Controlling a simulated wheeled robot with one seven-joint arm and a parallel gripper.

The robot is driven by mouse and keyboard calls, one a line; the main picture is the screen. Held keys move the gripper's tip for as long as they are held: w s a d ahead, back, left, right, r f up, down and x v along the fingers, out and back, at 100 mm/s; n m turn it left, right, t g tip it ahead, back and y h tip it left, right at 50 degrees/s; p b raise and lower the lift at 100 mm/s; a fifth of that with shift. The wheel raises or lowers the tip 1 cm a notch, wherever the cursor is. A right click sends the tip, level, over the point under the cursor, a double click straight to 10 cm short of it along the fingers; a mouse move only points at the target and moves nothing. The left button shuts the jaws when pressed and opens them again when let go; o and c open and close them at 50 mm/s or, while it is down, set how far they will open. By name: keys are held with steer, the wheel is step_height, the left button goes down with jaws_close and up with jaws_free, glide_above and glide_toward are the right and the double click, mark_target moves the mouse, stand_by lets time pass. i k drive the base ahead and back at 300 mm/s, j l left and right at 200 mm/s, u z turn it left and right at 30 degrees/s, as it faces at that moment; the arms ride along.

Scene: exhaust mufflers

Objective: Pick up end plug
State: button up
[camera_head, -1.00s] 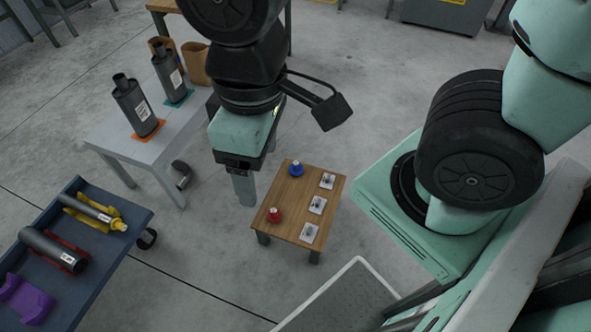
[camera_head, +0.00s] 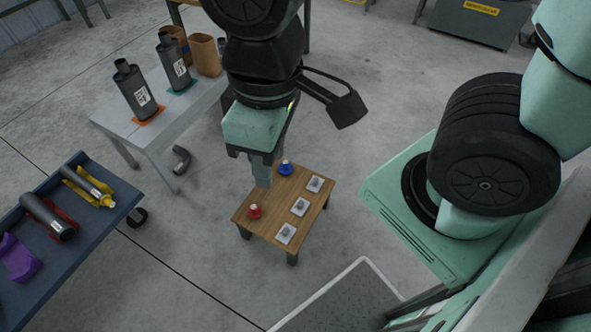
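A small wooden table (camera_head: 268,221) stands on the floor near the middle of the head view. On it are a red plug-like piece with a pale top (camera_head: 254,211) at the left edge and a blue one with a pale top (camera_head: 285,168) near the far edge. I cannot tell which of these is the end plug. My gripper (camera_head: 262,183) points down over the table's far left part, between the two pieces in the picture. Its fingers appear as one grey block, so the gap between them is hidden. I see nothing held in it.
A grey table (camera_head: 165,125) with dark mufflers (camera_head: 137,92) stands at the upper left. A blue cart (camera_head: 95,232) with tubes is at the left.

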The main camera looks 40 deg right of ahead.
mark_target(283, 167)
steer(key=l+u, duration=0.2)
steer(key=l, duration=0.25)
steer(key=k+l+u, duration=0.2)
steer(key=l, duration=0.25)
steer(key=l+u, duration=0.25)
steer(key=l, duration=0.2)
steer(key=k+l+u, duration=0.2)
steer(key=l, duration=0.2)
steer(key=k+l+u, duration=0.2)
steer(key=l, duration=0.2)
steer(key=i+l+u, duration=0.25)
steer(key=l, duration=0.3)
steer(key=l+u, duration=0.25)
steer(key=l, duration=0.25)
steer(key=i+l+u, duration=0.1)
steer(key=l+u, duration=0.2)
steer(key=l, duration=0.25)
steer(key=i+l, duration=0.1)
steer(key=l, duration=0.2)
steer(key=i+l+u, duration=0.1)
steer(key=l, duration=0.25)
